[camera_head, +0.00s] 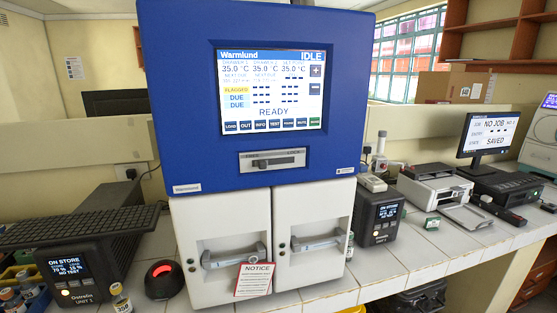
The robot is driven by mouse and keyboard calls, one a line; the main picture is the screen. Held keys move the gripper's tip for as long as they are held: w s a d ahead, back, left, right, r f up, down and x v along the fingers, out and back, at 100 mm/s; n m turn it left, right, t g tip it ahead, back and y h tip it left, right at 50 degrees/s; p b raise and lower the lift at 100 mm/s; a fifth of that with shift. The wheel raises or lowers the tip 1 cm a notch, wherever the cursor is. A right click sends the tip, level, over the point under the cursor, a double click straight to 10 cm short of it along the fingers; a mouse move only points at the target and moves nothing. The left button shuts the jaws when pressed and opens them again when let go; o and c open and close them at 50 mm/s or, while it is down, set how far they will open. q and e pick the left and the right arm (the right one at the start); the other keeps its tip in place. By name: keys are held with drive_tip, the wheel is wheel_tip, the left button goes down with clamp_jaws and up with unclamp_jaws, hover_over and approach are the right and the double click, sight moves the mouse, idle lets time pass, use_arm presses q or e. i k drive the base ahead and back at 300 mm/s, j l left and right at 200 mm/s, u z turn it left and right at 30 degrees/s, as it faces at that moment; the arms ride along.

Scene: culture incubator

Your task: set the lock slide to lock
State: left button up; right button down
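The blue incubator (180,100) stands in the middle of the head view. Its lock slide (272,160) is a grey horizontal strip below the screen, with FREE marked toward the left and LOCK toward the right. A small dark knob shows on the slot, seemingly left of centre, nearer FREE; its exact position is too small to be sure of. Nothing touches the slide. The screen (270,90) reads Warmlund, IDLE and READY. Neither of my grippers is in view.
Two white drawers with grey handles sit below, and a NOTICE card (254,280) hangs from the left handle. Dark units (378,218) stand on both sides on the tiled bench. A printer (433,185) and a monitor (488,132) are at the right. The space before the slide is clear.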

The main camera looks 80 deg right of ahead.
sight(262, 165)
drive_tip(key=z, duration=2.55)
